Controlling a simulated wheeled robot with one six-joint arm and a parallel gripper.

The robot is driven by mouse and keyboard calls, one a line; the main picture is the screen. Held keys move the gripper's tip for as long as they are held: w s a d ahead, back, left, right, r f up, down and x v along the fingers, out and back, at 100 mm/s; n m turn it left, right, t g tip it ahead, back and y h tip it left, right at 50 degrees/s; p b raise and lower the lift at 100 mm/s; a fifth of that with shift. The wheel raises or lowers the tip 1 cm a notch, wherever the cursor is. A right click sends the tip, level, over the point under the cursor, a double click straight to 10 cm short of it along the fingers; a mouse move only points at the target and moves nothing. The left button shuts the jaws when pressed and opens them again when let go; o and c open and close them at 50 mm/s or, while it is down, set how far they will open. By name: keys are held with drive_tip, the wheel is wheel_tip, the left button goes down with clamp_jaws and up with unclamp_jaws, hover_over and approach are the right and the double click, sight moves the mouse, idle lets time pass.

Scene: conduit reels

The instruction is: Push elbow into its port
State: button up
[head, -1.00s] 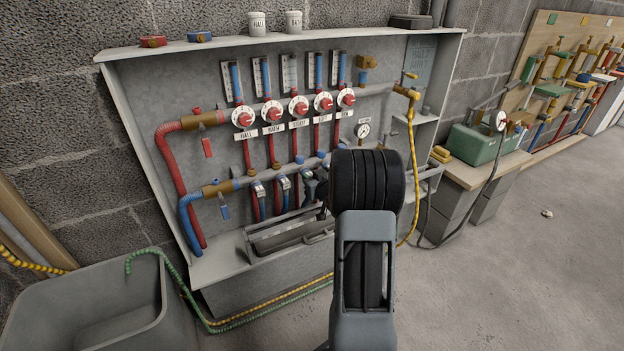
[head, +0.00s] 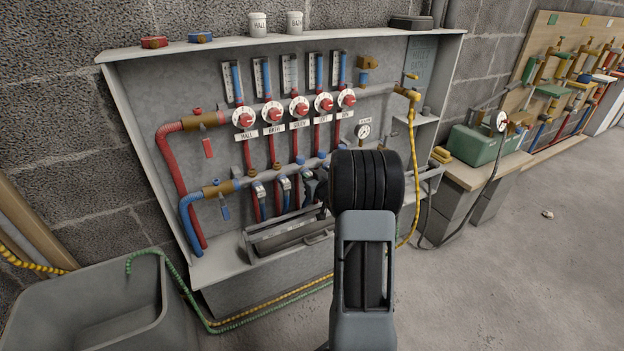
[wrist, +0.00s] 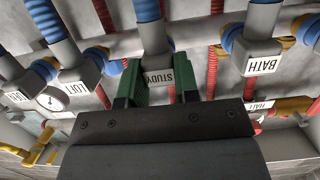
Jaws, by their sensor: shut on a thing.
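The grey elbow block labelled STUDY (wrist: 154,42) is in the middle of the wrist view, with a blue pipe (wrist: 147,10) at its far end. My gripper (wrist: 157,82) is shut on it, one green-lined finger on each side. In the head view my gripper (head: 314,186) is at the lower row of blue-piped fittings, partly hidden behind my dark arm. The port is hidden by the block and fingers, so I cannot tell how deep the elbow sits.
A BATH block (wrist: 256,56) and a LOFT block (wrist: 76,80) flank the held one closely. In the head view, red dials (head: 300,107) line the panel above. A grey tray (head: 272,243) lies below. Open floor (head: 500,270) is at right.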

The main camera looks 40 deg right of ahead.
idle(0.4)
drive_tip(key=o, duration=1.1)
drive_tip(key=shift+w, duration=0.1)
drive_tip(key=p+v, duration=0.4)
drive_tip(key=v, duration=1)
drive_tip(key=a+r+g+h+p, duration=0.1)
drive_tip(key=a+r+g+p, duration=0.25)
drive_tip(key=r+p, duration=0.55)
drive_tip(key=a+r+g+h+p, duration=0.1)
drive_tip(key=a+r+g+p, duration=0.1)
drive_tip(key=a+r+p, duration=0.65)
drive_tip(key=s+a+r+g+y+p, duration=0.1)
drive_tip(key=s+a+r+g+p, duration=0.1)
drive_tip(key=s+a+r+p, duration=0.2)
drive_tip(key=s+a+r+n+g+y+p, duration=0.1)
drive_tip(key=s+a+r+p, duration=0.3)
drive_tip(key=r, duration=0.5)
drive_tip(key=s+a+r+g+y+p, duration=0.2)
drive_tip(key=s+a+r+g+p, duration=0.1)
drive_tip(key=s+a+r+p, duration=0.2)
drive_tip(key=shift+s+a+r+n, duration=0.15)
drive_tip(key=shift+r+n, duration=0.25)
drive_tip(key=shift+r, duration=0.3)
